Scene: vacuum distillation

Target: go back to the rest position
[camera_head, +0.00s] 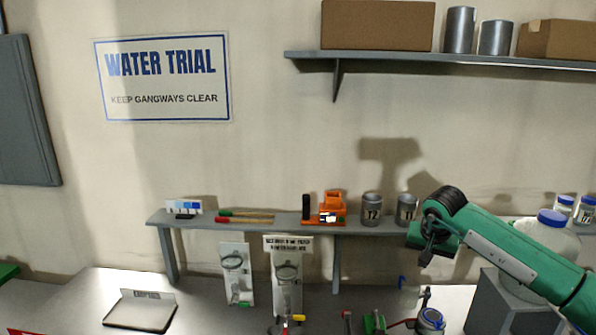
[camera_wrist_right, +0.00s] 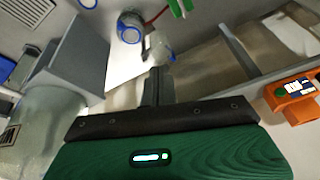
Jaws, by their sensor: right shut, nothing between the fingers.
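My right arm comes in from the right in the head view. Its green gripper (camera_head: 428,252) is raised in front of the wall, above the bench and near the right part of the low shelf. The right wrist view shows its dark fingers (camera_wrist_right: 157,85) together, with nothing between them. A flask with a blue cap (camera_wrist_right: 130,27) appears beyond the fingers in that view, apart from them. My left gripper is not in view.
The low shelf (camera_head: 290,229) holds an orange device (camera_head: 327,212) and numbered grey tins (camera_head: 372,210). A tray (camera_head: 140,312) lies at the left.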

